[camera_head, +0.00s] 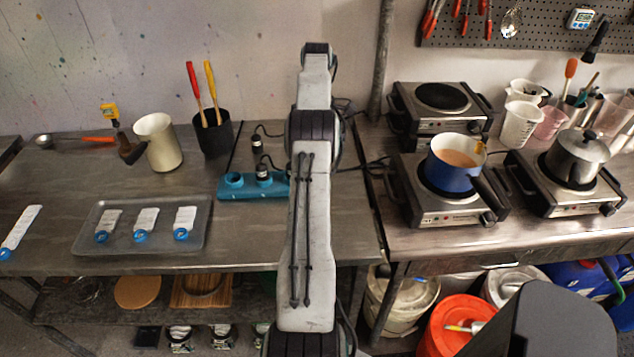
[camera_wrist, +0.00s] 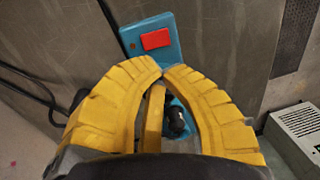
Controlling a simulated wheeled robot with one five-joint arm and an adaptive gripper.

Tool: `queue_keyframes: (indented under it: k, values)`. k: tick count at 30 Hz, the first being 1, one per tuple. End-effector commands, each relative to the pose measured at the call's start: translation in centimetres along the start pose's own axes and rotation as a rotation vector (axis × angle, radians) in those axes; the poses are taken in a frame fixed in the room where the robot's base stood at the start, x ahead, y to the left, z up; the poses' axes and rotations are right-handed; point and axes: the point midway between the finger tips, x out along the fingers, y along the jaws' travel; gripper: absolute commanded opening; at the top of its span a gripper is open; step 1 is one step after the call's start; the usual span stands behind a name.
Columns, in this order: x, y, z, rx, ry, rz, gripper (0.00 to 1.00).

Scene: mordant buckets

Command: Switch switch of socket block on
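The teal socket block (camera_head: 230,194) lies on the left metal table in the head view, with a black plug in it. My arm covers its right end, and my gripper is hidden there. In the wrist view the block's end (camera_wrist: 168,52) carries a red rocker switch (camera_wrist: 155,39). My gripper (camera_wrist: 164,67) has yellow fingers whose tips meet just below the switch in the picture; it looks shut, with nothing between the tips. I cannot tell if it touches the block. A black plug (camera_wrist: 175,122) shows between the fingers. The switch's on or off position is unclear.
Left of the block are a black holder (camera_head: 213,140) with red and yellow handles, a cream jug (camera_head: 158,142) and a grey tray (camera_head: 205,240) with tags. Black cables run behind the block. To the right, hot plates (camera_head: 407,205) stand on another table, one bearing a blue pot (camera_head: 450,178).

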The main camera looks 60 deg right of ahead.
Motion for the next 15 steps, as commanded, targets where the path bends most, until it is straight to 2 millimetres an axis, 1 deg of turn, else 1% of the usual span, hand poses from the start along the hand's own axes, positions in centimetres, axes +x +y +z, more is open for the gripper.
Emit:
queue_keyframes:
  k: [1, 2, 13, 15]
  values:
    - [1.3, 0.0, 0.0, 0.000, 0.000, -0.001, 0.00]
    - [1.3, 0.0, 0.0, 0.001, 0.000, -0.002, 0.00]
    - [5.2, -0.2, 0.1, 0.001, 0.001, -0.004, 0.00]
    - [5.6, -0.1, 0.1, 0.001, 0.001, -0.003, 0.00]
